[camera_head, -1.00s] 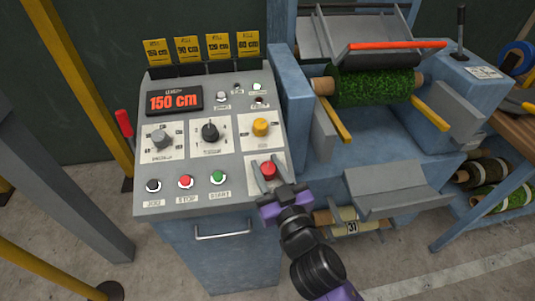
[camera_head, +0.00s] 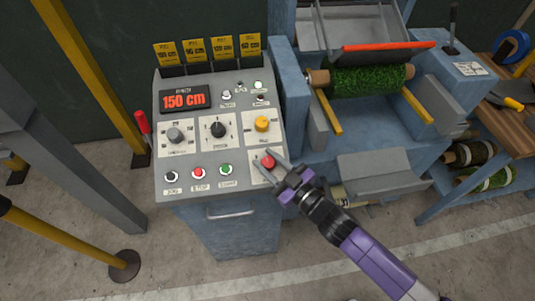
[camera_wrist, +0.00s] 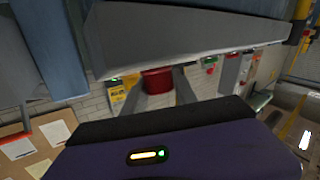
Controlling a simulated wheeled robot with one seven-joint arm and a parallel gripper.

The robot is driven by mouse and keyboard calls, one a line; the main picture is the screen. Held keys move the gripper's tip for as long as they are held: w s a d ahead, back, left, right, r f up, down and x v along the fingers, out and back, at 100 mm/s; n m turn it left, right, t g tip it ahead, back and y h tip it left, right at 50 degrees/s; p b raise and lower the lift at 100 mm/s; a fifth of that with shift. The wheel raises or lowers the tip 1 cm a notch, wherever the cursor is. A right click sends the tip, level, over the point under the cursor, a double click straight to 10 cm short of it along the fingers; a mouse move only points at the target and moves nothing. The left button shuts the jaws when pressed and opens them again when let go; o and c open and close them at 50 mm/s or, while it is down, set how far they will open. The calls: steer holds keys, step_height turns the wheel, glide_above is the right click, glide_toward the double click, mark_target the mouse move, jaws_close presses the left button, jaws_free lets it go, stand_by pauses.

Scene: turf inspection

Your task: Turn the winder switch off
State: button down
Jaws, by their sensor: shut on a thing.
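The blue control console has a grey sloped panel (camera_head: 240,183). A red knob (camera_head: 267,161) sits on a pale plate at its lower right. My gripper (camera_head: 271,163) reaches in from the lower right, with its two fingers shut on the red knob, one on each side. In the wrist view the red knob (camera_wrist: 158,80) shows between the grey fingers. A yellow knob (camera_head: 262,124), a black knob (camera_head: 218,130) and a grey knob (camera_head: 175,135) stand in a row above. The labels are too small to read, so I cannot tell which is marked as the winder switch.
Black, red (camera_head: 198,173) and green (camera_head: 226,170) buttons line the panel's lower edge. The display (camera_head: 184,99) reads 150 cm. A machine with a green turf roll (camera_head: 370,80) stands to the right. A yellow-and-black post base (camera_head: 124,265) is at the lower left.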

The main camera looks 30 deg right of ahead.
steer(key=shift+n+g+y+p, duration=0.55)
steer(key=shift+n+g+y, duration=0.15)
steer(key=shift+n+y, duration=0.55)
steer(key=shift+n+g+y, duration=1.6)
steer(key=shift+n+y, duration=0.15)
steer(key=shift+n, duration=0.2)
steer(key=shift+a+n+g, duration=0.1)
steer(key=shift+n+g, duration=0.2)
steer(key=shift+g, duration=0.1)
steer(key=c, duration=1)
jaws_free()
steer(key=shift+f, duration=0.1)
steer(key=shift+b+v, duration=1.1)
steer(key=shift+v, duration=2.8)
